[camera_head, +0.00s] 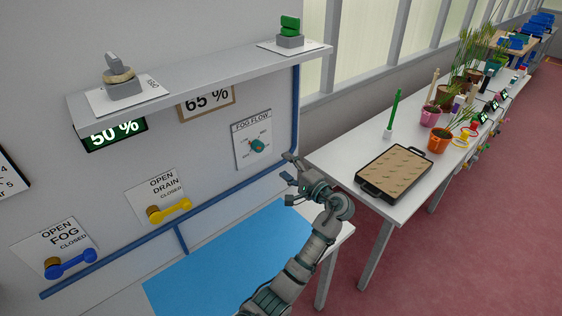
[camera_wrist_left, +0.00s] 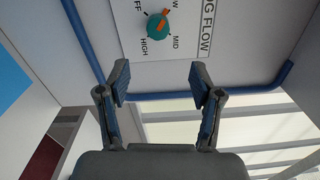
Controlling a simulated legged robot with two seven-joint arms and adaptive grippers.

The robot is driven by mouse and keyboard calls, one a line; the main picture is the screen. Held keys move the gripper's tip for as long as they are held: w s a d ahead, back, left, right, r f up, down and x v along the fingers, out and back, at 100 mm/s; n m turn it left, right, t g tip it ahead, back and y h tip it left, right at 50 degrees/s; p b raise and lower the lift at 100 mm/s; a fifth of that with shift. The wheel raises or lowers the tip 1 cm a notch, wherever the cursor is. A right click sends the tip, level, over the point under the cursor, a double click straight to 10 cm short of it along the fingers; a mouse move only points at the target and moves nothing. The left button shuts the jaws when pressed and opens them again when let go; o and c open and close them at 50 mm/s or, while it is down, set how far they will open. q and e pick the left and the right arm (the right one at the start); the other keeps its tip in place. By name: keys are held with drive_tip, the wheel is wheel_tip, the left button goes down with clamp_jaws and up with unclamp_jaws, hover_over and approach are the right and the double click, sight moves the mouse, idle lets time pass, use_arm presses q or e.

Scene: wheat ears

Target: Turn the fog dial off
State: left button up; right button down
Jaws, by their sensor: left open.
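The fog dial (camera_head: 257,145) is a teal knob with an orange mark on the white FOG FLOW plate (camera_head: 240,155) on the wall. In the left wrist view the dial (camera_wrist_left: 158,26) is at the top, ringed by the labels OFF, LOW, MID and HIGH. Its orange mark slants up to the right, roughly toward the LOW side; its exact setting is unclear. My left gripper (camera_head: 289,179) is open and empty, to the right of and below the plate in the head view. In the wrist view the left gripper's (camera_wrist_left: 159,82) fingers are apart, below the dial, not touching it.
A blue pipe (camera_head: 296,110) runs down beside the plate and along the wall. A shelf (camera_head: 200,72) overhangs above. The yellow drain lever (camera_head: 172,211) and blue fog lever (camera_head: 72,264) are at left. A table (camera_head: 340,160) with a tray (camera_head: 368,189) stands at right.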

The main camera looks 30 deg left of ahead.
use_arm(q)
drive_tip(key=shift+a, duration=0.8)
drive_tip(key=m+b, duration=0.2)
drive_tip(key=m, duration=0.7)
approach(261, 149)
drive_tip(key=x, duration=0.9)
drive_tip(key=shift+w+a+r+p, duration=0.1)
drive_tip(key=shift+r+p, duration=0.05)
drive_tip(key=shift+p, duration=0.15)
drive_tip(key=shift+w+a, duration=0.15)
drive_tip(key=shift+a, duration=0.4)
use_arm(e)
drive_tip(key=shift+w+a+r, duration=0.1)
drive_tip(key=shift+w+a, duration=0.15)
drive_tip(key=shift+w, duration=0.45)
drive_tip(key=shift+w+a+r, duration=0.15)
drive_tip(key=shift+w+a, duration=0.05)
drive_tip(key=shift+w, duration=0.45)
drive_tip(key=shift+w+a+r, duration=0.1)
drive_tip(key=shift+w+a, duration=0.15)
drive_tip(key=shift+w, duration=0.45)
use_arm(q)
drive_tip(key=shift+d, duration=0.1)
drive_tip(key=c, duration=1.1)
